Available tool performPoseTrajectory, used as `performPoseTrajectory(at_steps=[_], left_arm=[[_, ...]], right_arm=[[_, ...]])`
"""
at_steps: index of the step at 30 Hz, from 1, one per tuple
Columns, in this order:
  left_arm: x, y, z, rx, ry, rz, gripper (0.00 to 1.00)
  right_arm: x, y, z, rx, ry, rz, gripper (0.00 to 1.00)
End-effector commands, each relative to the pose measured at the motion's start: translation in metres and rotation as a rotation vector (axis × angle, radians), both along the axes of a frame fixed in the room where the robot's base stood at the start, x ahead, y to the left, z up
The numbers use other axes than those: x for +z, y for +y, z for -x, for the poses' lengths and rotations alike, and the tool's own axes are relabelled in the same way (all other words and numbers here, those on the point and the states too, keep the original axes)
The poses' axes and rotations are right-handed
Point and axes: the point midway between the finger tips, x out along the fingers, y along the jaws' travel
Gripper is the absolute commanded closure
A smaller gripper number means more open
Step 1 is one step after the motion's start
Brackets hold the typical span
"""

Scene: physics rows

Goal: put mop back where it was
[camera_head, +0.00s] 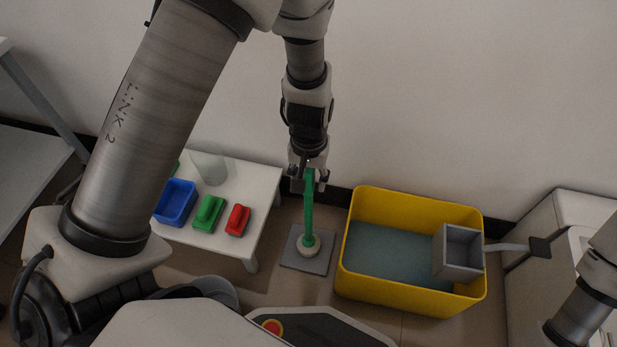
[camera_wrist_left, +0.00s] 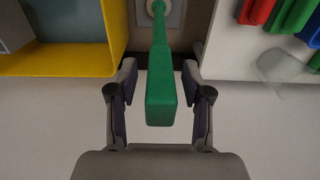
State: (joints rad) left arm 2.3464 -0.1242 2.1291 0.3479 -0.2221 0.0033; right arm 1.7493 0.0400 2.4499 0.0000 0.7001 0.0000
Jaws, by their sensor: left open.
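The mop has a green handle (camera_head: 309,212) that stands upright, with a round whitish head (camera_head: 308,246) at its foot. The head rests on a square grey pad (camera_head: 292,260) on the floor. My left gripper (camera_head: 309,184) is open at the top of the handle. In the left wrist view the green handle (camera_wrist_left: 160,92) lies between the two open fingers, with a gap on each side. Part of the pad (camera_wrist_left: 173,14) shows there beyond the handle. Only a link of my right arm shows at the lower right; its gripper is not in view.
A yellow bin (camera_head: 411,299) with a bluish inside and a grey box (camera_head: 459,253) stands right of the pad. A white table (camera_head: 262,180) with a blue tray (camera_head: 175,203), green block (camera_head: 207,213) and red block (camera_head: 237,220) stands left. The wall is close behind.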

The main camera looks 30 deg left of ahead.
Motion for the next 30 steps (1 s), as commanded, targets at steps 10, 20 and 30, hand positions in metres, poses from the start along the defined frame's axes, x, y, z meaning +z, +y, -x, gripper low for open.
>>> performPoseTrajectory(at_steps=[10,20,30], left_arm=[[0.094,-0.001,-0.001,0.0,-0.004,0.0,0.5],[0.115,-0.001,0.0,-0.001,-0.001,0.0,0.5],[0.114,-0.001,0.0,0.0,-0.001,0.0,0.5]], right_arm=[[0.06,0.0,0.0,0.0,-0.001,0.0,0.6],[0.068,0.0,0.0,0.0,-0.001,0.0,0.6],[0.068,0.0,0.0,0.0,0.0,0.0,0.6]])
